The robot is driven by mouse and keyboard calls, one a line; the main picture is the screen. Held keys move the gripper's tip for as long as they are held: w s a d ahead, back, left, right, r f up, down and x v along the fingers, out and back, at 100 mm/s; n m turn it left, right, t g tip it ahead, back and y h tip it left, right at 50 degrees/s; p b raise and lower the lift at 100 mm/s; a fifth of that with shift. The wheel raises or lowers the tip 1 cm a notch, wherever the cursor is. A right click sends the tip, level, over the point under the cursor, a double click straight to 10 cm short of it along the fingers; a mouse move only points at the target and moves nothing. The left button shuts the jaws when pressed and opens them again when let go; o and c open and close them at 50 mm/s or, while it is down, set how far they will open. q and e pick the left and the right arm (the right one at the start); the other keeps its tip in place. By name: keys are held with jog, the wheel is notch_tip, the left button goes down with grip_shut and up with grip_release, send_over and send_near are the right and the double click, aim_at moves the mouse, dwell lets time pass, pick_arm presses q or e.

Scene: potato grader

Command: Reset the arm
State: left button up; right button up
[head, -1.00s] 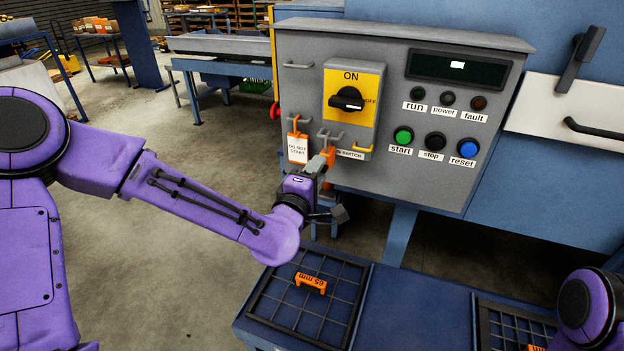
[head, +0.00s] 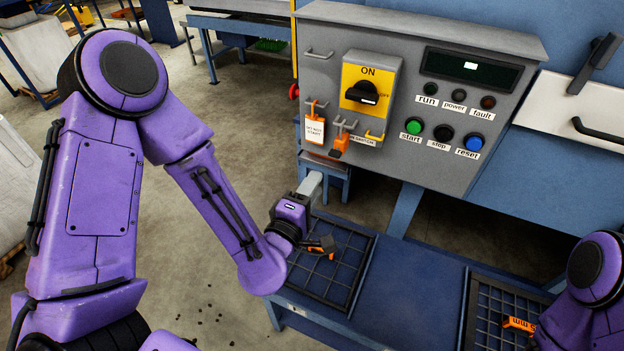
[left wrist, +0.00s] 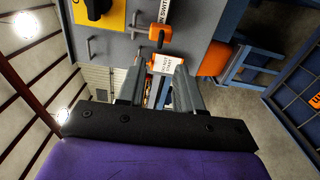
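My left arm (head: 215,195) is purple and bent, with its forearm reaching down and right in the head view. My left gripper (head: 320,212) hangs over the left grid tray, in front of and below the control panel. In the left wrist view, its two grey fingers (left wrist: 159,72) stand apart with nothing held between them. The white tag seen between them is on the panel behind. Part of my right arm (head: 595,285) shows at the lower right edge. My right gripper is out of view.
The grey control panel (head: 398,52) carries an ON/OFF switch (head: 362,92), buttons, an orange-topped tag (head: 314,129) and an orange padlock (head: 341,143). Below it are a left grid tray (head: 340,280), partly hidden by my gripper, and a right grid tray (head: 490,318) on a blue bench (head: 410,285).

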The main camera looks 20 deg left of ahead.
dwell(0.4)
pick_arm(q)
jog(key=s+a+f+m+g+y+b, duration=0.1)
jog(key=s+a+f+m+g+b, duration=0.2)
jog(key=f, duration=0.7)
jog(key=s+a+f+m+g+b, duration=0.1)
jog(key=s+f+m+g, duration=0.3)
jog(key=f, duration=0.7)
jog(key=s+a+f+m+g+y+b, duration=0.1)
jog(key=s+a+f+g, duration=0.3)
jog(key=s+f, duration=0.5)
jog(key=s+a+f+m+g+y+b, duration=0.2)
jog(key=s+a+f+m+g+b, duration=0.1)
jog(key=s+f, duration=0.6)
jog(key=shift+a+f+g+b, duration=0.2)
jog(key=shift+a+g+b, duration=0.2)
jog(key=shift+a+b, duration=0.45)
